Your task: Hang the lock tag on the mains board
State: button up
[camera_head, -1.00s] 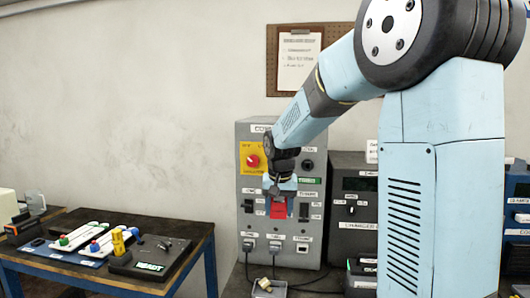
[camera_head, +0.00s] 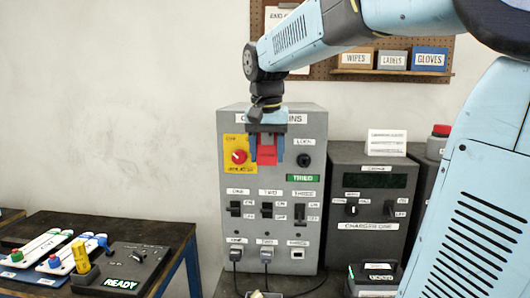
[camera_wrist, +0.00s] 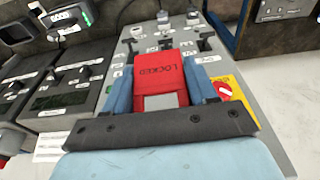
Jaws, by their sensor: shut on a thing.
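The mains board (camera_head: 227,190) is a grey upright panel with a red knob on a yellow plate, a black lock fitting (camera_head: 305,160) at the upper right and a green TRIED label (camera_head: 303,178). My gripper (camera_head: 267,158) is in front of its upper middle, pointing down, between the red knob and the lock fitting. Its blue fingers are shut on the red lock tag (camera_head: 267,153). The wrist view shows the tag (camera_wrist: 160,70) with the word LOCKED between the fingers. Whether the tag touches the board cannot be told.
Three black switches (camera_head: 267,209) and plugged cables are lower on the board. A dark charger unit (camera_head: 345,185) stands close on the right. A side table (camera_head: 160,230) at the left holds a READY box (camera_head: 122,283). A shelf (camera_head: 400,72) hangs on the wall above.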

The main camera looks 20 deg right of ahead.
jog(key=w+d+f, duration=0.1)
jog(key=w+d, duration=0.2)
jog(key=w, duration=0.4)
jog(key=shift+w+d, duration=0.2)
jog(key=shift+w, duration=0.1)
dwell(0.8)
jog(key=shift+d+f, duration=0.25)
jog(key=shift+f, duration=0.1)
dwell(0.5)
jog(key=o, duration=1.1)
notch_tip(320, 180, up, 14)
jog(key=s+a, duration=0.2)
jog(key=s, duration=0.1)
jog(key=s+d+f+n+t, duration=0.1)
jog(key=s+f+n+t, duration=0.2)
jog(key=s+f, duration=1.9)
jog(key=shift+s+n+t+y, duration=0.2)
jog(key=shift+n+t+y, duration=0.2)
jog(key=shift+n, duration=0.3)
